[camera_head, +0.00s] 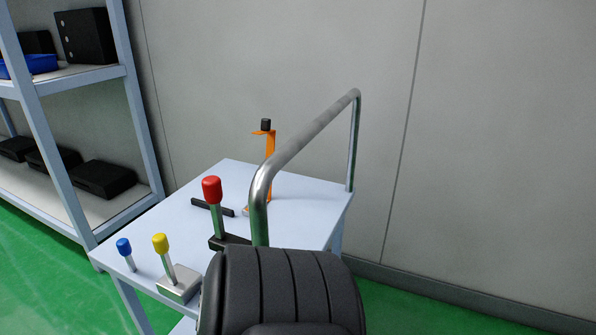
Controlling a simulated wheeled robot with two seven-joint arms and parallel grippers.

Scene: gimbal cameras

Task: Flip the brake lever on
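Several levers stand on a pale table (297,192), and no label shows which is the brake lever. One lever with a red knob (212,190) stands upright on a dark base. A yellow-knobbed lever (160,244) tilts slightly on a grey block (180,285). A blue-knobbed lever (124,247) stands at the table's left edge. An orange lever (270,150) with a black top stands farther back, partly behind the metal rail. Neither of my grippers is in view.
A bent metal rail (310,132) rises over the table. A shelf (75,75) with dark boxes is at left. Green floor (420,310) shows at right, before a grey wall.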

